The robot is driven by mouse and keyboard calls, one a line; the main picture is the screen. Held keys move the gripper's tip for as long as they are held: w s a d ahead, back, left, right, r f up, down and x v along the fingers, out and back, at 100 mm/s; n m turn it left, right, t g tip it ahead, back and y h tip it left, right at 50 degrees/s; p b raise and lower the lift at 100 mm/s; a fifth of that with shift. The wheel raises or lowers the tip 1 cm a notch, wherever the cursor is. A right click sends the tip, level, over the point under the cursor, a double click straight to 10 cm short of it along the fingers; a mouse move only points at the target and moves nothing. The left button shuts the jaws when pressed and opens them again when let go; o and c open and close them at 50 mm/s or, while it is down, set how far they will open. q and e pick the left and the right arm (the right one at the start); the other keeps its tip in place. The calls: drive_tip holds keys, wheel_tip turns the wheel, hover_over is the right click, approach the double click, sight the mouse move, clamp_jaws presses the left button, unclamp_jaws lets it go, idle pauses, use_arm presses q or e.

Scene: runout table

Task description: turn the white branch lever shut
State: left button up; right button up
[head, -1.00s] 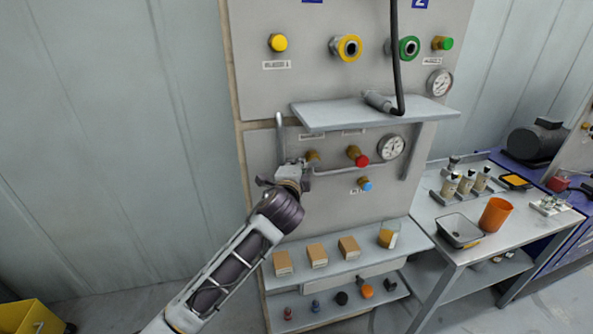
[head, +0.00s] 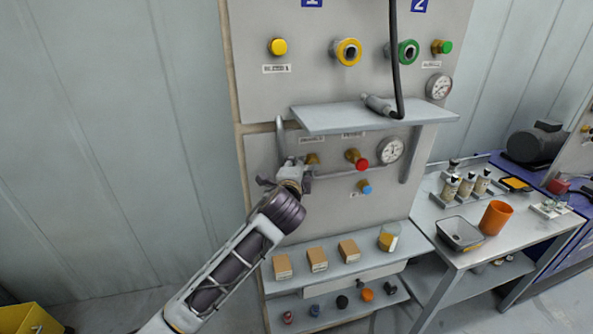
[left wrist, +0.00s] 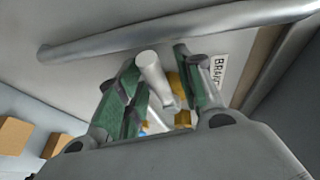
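The white branch lever (left wrist: 152,68) shows in the left wrist view as a pale rounded bar between my left gripper's two green-padded fingers. My left gripper (left wrist: 158,75) is open around it, with a finger on each side. I cannot tell whether either finger touches the lever. Behind the lever is a brass valve body (left wrist: 182,100), partly hidden by the fingers. In the head view my left gripper (head: 290,168) is at the left of the lower panel (head: 325,215) and hides the lever. My right gripper is not in view.
A grey pipe (left wrist: 180,30) runs close beyond the fingertips. A shelf (head: 370,116) juts out above the gripper. A red knob (head: 361,165), a blue knob (head: 366,189) and a gauge (head: 390,150) are to its right. Boxes stand on a lower shelf (head: 335,268).

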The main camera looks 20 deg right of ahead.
use_arm(q)
drive_tip(key=shift+s+a, duration=0.1)
drive_tip(key=shift+s, duration=0.05)
drive_tip(key=v, duration=1.1)
drive_tip(key=shift+s, duration=0.35)
drive_tip(key=shift+a, duration=0.15)
idle(0.4)
